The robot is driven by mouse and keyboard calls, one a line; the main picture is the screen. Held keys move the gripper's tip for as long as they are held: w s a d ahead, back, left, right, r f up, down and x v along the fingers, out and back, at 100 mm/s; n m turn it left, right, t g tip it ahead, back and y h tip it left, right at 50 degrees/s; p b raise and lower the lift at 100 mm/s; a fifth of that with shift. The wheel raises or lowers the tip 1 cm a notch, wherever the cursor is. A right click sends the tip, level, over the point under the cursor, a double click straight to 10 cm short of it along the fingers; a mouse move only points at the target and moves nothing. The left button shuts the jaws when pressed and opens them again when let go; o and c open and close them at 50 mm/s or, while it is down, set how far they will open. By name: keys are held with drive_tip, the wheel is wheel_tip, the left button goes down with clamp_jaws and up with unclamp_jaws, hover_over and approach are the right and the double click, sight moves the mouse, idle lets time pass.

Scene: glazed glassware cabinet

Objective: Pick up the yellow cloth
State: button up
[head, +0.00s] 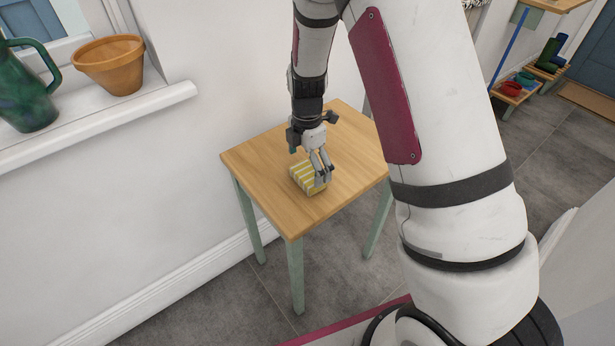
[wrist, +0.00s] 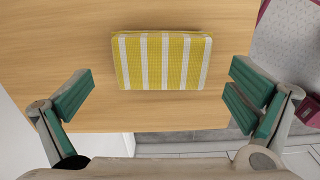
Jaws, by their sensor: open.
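The yellow cloth (head: 303,178) is folded into a flat rectangle with white stripes. It lies on a small wooden table (head: 260,164). In the wrist view the cloth (wrist: 162,61) lies flat near the table's edge, ahead of and between my spread fingers. My gripper (head: 322,176) hangs from above over the cloth in the head view and partly covers it. In the wrist view my gripper (wrist: 160,97) is open, with its green pads wide apart and nothing between them. I cannot tell the exact height of the fingertips above the cloth.
A window sill (head: 110,120) with a green jug (head: 27,88) and a terracotta pot (head: 111,65) is at the left. A white wall stands behind the table. The tabletop around the cloth is clear. A low shelf with red bowls (head: 510,88) stands far right.

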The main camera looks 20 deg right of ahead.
sight(308, 172)
wheel_tip(308, 172, down, 3)
drive_tip(key=shift+d+f, duration=0.1)
drive_tip(key=shift+f, duration=0.05)
drive_tip(key=shift+s, duration=0.1)
drive_tip(key=c, duration=1)
drive_tip(key=shift+c, duration=0.2)
wheel_tip(308, 172, up, 4)
drive_tip(key=shift+f, duration=0.1)
drive_tip(key=s+d+r, duration=0.1)
drive_tip(key=s+d, duration=0.2)
drive_tip(key=s, duration=1.2)
drive_tip(key=shift+s+r+p, duration=0.15)
drive_tip(key=shift+s+p, duration=0.15)
drive_tip(key=shift+p, duration=0.05)
